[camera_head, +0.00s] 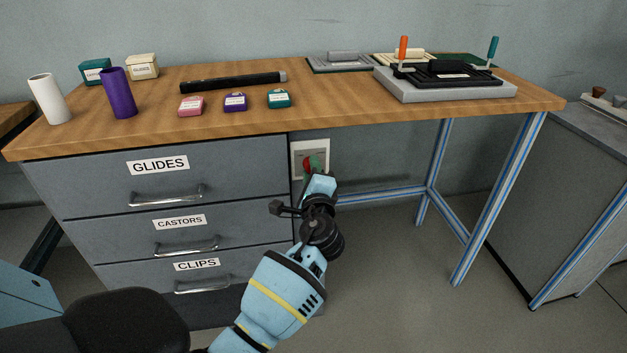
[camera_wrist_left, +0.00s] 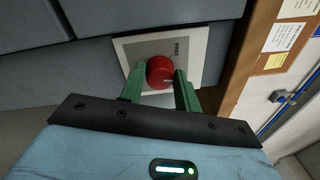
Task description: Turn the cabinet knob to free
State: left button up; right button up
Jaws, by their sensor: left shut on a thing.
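The red round knob (camera_wrist_left: 160,71) sits on a pale square plate (camera_wrist_left: 196,48) on the cabinet's side. Small, hard-to-read print is on the plate beside the knob. In the head view, the knob (camera_head: 308,164) is partly hidden by my gripper, and the plate (camera_head: 297,148) shows just right of the drawers. My left gripper (camera_wrist_left: 158,82) has its green fingers on either side of the knob and is shut on it. My right gripper is in neither view.
Drawers labelled GLIDES, CASTORS and CLIPS (camera_head: 158,165) are closed left of the plate. The wooden bench top (camera_head: 340,105) overhangs the plate. A blue table leg (camera_head: 498,200) stands to the right, with open floor between. A dark rounded seat (camera_head: 125,320) is at lower left.

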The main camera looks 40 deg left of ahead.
pick_arm(q)
jog(key=n+b, duration=0.6)
jog(key=n, duration=0.1)
jog(key=n+y+b, duration=0.1)
jog(key=n+b, duration=0.2)
jog(key=n, duration=0.1)
jog(key=shift+w+d+f+g, duration=0.1)
jog(key=shift+f+g, duration=0.15)
jog(key=shift+g, duration=0.15)
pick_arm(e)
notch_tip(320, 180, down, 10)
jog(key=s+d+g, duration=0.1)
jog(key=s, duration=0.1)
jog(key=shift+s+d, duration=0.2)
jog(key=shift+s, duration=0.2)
pick_arm(q)
jog(key=shift+n, duration=0.3)
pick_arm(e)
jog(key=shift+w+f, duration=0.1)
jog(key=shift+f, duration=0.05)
pick_arm(q)
jog(key=o, duration=0.9)
jog(key=shift+r, duration=0.1)
jog(key=shift+o, duration=0.3)
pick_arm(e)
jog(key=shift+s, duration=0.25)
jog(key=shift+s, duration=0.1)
